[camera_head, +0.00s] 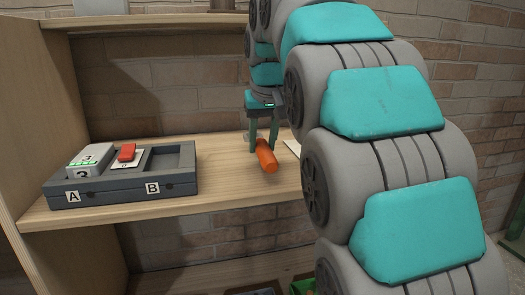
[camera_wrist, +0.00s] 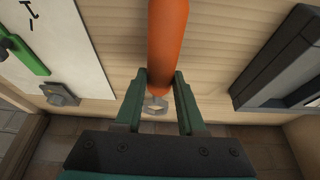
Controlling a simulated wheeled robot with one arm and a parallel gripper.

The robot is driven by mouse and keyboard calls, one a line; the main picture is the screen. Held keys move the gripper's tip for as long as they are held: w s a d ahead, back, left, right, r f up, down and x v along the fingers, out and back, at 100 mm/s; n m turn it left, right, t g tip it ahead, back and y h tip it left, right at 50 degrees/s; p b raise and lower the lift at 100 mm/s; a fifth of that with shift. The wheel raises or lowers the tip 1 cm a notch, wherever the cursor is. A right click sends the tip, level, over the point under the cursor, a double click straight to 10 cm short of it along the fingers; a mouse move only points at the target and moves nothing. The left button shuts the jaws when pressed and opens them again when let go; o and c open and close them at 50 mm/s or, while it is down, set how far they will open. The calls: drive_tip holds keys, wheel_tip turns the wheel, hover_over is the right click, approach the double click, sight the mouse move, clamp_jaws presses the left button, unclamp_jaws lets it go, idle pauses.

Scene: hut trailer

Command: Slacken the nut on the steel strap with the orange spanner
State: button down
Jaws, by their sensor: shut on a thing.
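In the wrist view my gripper (camera_wrist: 160,78) is shut on the spanner's thick orange handle (camera_wrist: 167,35). A small pale metal end (camera_wrist: 156,105) of the spanner shows between the fingers. A grey metal piece with a nut-like shape (camera_wrist: 60,94) sits at the shelf edge on the left of the wrist view, apart from the spanner. I cannot tell for sure that it is the nut on the steel strap. My arm hides this spot in the head view.
A white sheet (camera_wrist: 75,60) and a green piece (camera_wrist: 22,50) lie left in the wrist view.

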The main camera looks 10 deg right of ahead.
drive_tip(key=shift+s+f+p, duration=0.1)
drive_tip(key=shift+f+p, duration=0.2)
drive_tip(key=shift+f, duration=0.9)
drive_tip(key=shift+f, duration=0.2)
drive_tip(key=c, duration=0.5)
unclamp_jaws()
